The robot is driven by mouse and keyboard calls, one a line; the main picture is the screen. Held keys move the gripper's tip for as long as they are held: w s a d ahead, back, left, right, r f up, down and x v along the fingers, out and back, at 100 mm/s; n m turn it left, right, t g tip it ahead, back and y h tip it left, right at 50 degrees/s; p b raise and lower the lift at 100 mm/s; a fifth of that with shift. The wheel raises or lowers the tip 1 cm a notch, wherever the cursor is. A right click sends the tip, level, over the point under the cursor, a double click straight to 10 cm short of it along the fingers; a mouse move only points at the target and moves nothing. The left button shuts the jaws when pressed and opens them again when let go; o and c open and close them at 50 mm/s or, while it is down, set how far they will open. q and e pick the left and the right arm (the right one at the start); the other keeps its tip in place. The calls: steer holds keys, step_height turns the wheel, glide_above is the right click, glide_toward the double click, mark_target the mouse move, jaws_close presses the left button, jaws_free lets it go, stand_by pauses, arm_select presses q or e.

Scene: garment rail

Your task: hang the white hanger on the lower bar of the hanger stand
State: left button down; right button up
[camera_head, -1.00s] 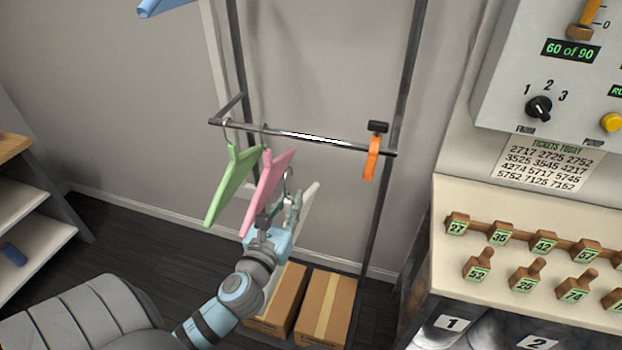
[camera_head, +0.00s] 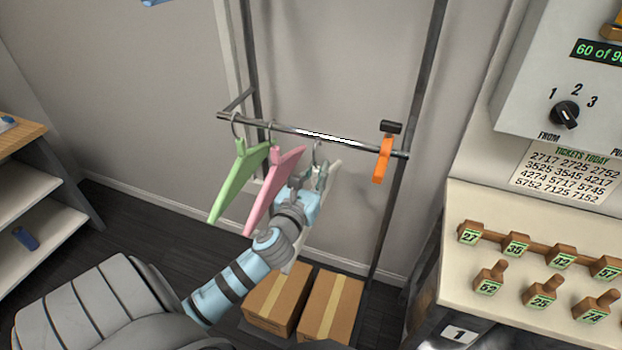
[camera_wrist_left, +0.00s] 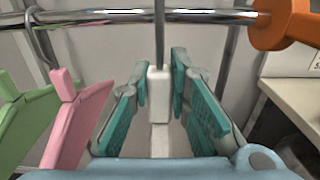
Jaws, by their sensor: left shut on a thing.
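The white hanger (camera_head: 334,168) is in my left gripper (camera_head: 311,181), mostly hidden behind it in the head view. In the left wrist view the teal-padded fingers (camera_wrist_left: 161,88) are shut on the white neck of the hanger (camera_wrist_left: 158,98). Its metal hook stem rises in front of the lower bar (camera_wrist_left: 205,17). In the head view the hook reaches up to about the height of the lower bar (camera_head: 345,140), right of the pink hanger; I cannot tell if it is over the bar. My right gripper is not in view.
A green hanger (camera_head: 236,178) and a pink hanger (camera_head: 272,188) hang on the bar's left part. An orange clip-like piece (camera_head: 382,160) is near its right end. Bar room is free between pink and orange. Cardboard boxes (camera_head: 330,305) stand below; a counter (camera_head: 470,205) is at right.

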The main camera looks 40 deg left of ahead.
arm_select(q)
steer(key=b+x, duration=0.3)
steer(key=x, duration=0.5)
steer(key=shift+f, duration=0.1)
steer(key=shift+f+b, duration=0.5)
steer(key=shift+f, duration=0.05)
steer(key=shift+f+b, duration=0.6)
steer(key=shift+f, duration=0.25)
steer(key=c, duration=1.4)
jaws_free()
steer(key=shift+c, duration=0.2)
